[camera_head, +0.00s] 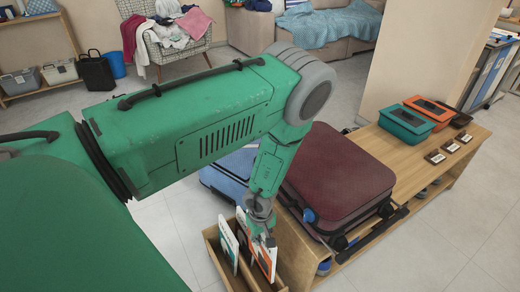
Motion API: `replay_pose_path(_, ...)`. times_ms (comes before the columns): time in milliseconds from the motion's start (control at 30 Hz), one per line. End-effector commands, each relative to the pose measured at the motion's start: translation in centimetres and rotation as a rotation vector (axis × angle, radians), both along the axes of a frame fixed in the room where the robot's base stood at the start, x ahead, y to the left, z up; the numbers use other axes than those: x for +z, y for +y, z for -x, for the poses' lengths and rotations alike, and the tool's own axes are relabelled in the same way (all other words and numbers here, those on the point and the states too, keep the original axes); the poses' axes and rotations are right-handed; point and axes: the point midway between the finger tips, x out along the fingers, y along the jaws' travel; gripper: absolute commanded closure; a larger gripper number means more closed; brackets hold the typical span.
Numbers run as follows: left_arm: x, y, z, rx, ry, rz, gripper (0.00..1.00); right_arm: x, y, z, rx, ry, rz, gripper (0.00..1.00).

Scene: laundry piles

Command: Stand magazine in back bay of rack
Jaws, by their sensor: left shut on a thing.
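The wooden rack (213,254) stands at the bottom centre, left of the low wooden bench, and its lower part is cut off by the frame edge. A white magazine with a green and orange cover (229,245) stands upright in the rack, on the left side. My left gripper (262,238) comes down from above over the rack and is shut on an orange and white magazine (266,260). That magazine is upright, within the rack's outline; the gripper hides part of its top. I cannot tell whether its lower edge touches the rack floor. My right gripper is not in view.
A dark red suitcase (338,178) lies on the wooden bench (425,177), close right of my left gripper. A blue case (222,182) is behind my forearm. Teal (407,123) and orange (430,112) boxes sit farther back. Floor at the lower right is clear.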

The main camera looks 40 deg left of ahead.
Motion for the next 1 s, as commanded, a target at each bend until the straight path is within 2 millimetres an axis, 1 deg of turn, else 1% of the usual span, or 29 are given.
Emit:
replay_pose_path(33,-1.9,0.2,0.1,0.002,0.002,0.002,1.0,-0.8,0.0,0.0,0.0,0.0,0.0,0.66)
replay_pose_path(200,-6.7,0.4,0.1,0.004,0.001,0.006,1.0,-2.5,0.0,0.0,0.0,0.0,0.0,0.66)
replay_pose_path(400,-12.0,0.3,0.1,0.004,0.0,0.003,1.0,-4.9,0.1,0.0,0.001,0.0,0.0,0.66)
replay_pose_path(500,-14.0,0.3,0.0,0.005,0.0,0.002,1.0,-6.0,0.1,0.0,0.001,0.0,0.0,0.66)
replay_pose_path(600,-15.2,0.2,0.0,0.003,-0.001,-0.001,1.0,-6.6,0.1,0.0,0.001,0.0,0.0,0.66)
replay_pose_path(767,-16.0,0.2,0.0,0.001,-0.001,0.0,1.0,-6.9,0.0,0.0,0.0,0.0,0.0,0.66)
replay_pose_path(833,-16.7,0.3,0.0,0.002,-0.001,0.001,1.0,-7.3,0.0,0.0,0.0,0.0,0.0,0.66)
replay_pose_path(1000,-19.5,0.4,0.1,0.004,0.0,0.003,1.0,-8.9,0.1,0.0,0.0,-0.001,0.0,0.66)
